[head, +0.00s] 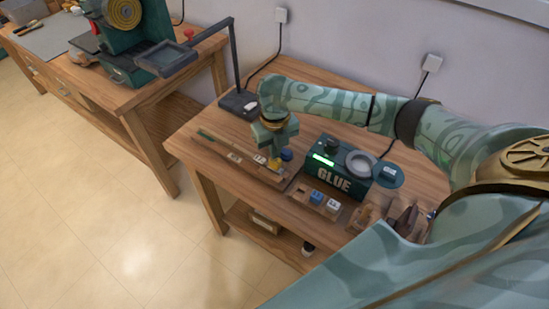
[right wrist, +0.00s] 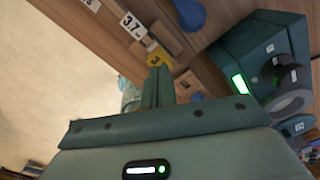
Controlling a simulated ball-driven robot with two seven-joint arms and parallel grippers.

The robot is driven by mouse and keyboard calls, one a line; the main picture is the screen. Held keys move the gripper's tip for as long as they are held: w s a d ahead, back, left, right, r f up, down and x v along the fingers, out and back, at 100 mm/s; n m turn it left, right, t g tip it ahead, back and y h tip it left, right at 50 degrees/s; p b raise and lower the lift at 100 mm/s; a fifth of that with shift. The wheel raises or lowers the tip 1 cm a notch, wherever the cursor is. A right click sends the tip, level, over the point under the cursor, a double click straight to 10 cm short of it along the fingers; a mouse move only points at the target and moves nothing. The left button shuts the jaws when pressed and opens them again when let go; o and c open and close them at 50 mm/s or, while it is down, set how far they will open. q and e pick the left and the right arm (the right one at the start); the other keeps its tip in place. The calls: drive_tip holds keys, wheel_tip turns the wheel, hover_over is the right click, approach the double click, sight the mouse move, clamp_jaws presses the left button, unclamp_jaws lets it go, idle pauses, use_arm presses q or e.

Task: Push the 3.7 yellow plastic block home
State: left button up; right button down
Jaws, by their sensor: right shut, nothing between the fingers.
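The yellow block (right wrist: 155,58) lies at the tips of my right gripper (right wrist: 159,70) in the right wrist view. A white tag reading 3.7 (right wrist: 132,25) is beside it on the wood. In the head view a bit of the yellow block (head: 260,159) shows just left of my right gripper (head: 274,161), which points down over the wooden strip on the table. The fingers are shut with nothing between them. They are at or very near the block; I cannot tell if they touch it. The block's lower part is hidden. My left gripper is not in view.
A wooden tray (head: 305,195) with blue and white blocks lies in front. A black lamp base (head: 240,103) stands at the back left.

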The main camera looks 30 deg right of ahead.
sight(275, 161)
drive_tip(key=shift+f+b, duration=0.6)
drive_tip(key=shift+f, duration=0.6)
idle(1.0)
drive_tip(key=shift+r, duration=0.15)
idle(0.5)
wheel_tip(275, 161, up, 7)
drive_tip(key=p, duration=0.8)
drive_tip(key=shift+s+f, duration=0.1)
drive_tip(key=shift+f, duration=0.1)
